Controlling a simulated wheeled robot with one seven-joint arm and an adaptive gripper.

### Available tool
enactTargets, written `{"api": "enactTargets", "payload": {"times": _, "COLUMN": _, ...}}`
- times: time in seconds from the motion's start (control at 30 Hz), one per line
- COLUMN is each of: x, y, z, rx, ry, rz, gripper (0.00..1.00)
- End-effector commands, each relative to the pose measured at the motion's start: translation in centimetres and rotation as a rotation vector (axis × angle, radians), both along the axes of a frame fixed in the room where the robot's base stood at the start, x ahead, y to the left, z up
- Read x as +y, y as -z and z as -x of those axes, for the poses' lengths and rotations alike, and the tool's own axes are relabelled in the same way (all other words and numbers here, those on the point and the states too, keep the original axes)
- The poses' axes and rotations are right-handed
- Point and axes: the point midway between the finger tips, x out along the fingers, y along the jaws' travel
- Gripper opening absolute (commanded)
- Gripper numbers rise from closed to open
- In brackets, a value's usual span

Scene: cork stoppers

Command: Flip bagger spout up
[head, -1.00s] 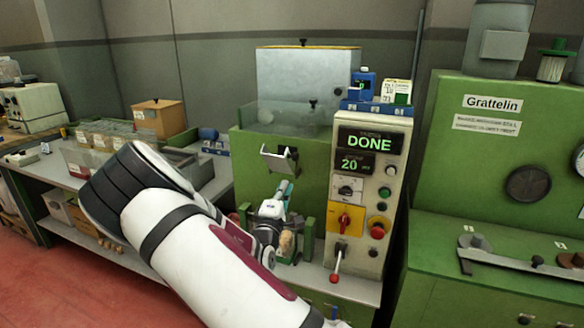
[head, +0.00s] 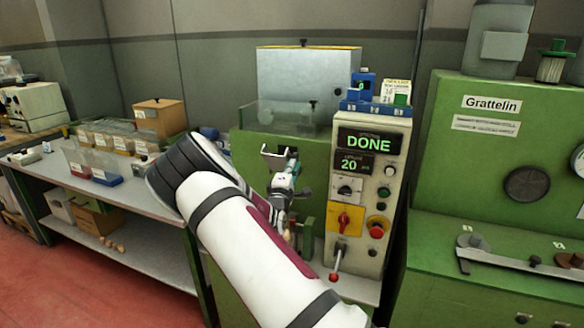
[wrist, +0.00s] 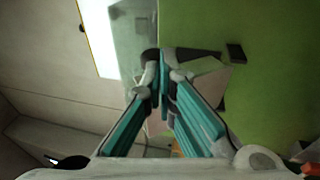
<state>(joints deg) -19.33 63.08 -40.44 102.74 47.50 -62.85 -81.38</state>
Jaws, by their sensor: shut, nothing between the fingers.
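The bagger (head: 249,175) is a green machine with a clear hopper on top and a control panel reading "DONE" and "20". Its spout (head: 272,159) is a small pale metal chute on the front face, jutting out below the hopper. My gripper (head: 289,170) is at the spout's lower right side, pointing up, and partly covers it. In the wrist view, the teal fingers of my gripper (wrist: 163,70) meet at their tips, empty. A pale panel with dark edges, apparently the spout (wrist: 208,86), is just beside them. I cannot tell whether they touch.
The control panel (head: 368,190) with knobs and a red-tipped lever stands close on the right. A green Grattelin machine (head: 500,160) is further right. A grey bench (head: 135,195) with bins and boxes is at the left. My arm hides the bagger's lower front.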

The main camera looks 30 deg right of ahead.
Motion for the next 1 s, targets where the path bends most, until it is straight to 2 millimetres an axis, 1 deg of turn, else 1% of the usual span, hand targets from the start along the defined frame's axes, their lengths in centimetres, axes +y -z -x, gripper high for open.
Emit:
{"api": "enactTargets", "payload": {"times": 0.67, "x": -0.7, "y": -1.1, "z": -0.5, "rx": 0.056, "ry": 0.0, "rz": -0.075, "gripper": 0.0}}
{"api": "enactTargets", "payload": {"times": 0.87, "x": -1.4, "y": -2.0, "z": -1.0, "rx": 0.105, "ry": 0.0, "rz": -0.141, "gripper": 0.0}}
{"api": "enactTargets", "payload": {"times": 1.0, "x": -2.2, "y": -2.8, "z": -1.7, "rx": 0.162, "ry": 0.0, "rz": -0.217, "gripper": 0.0}}
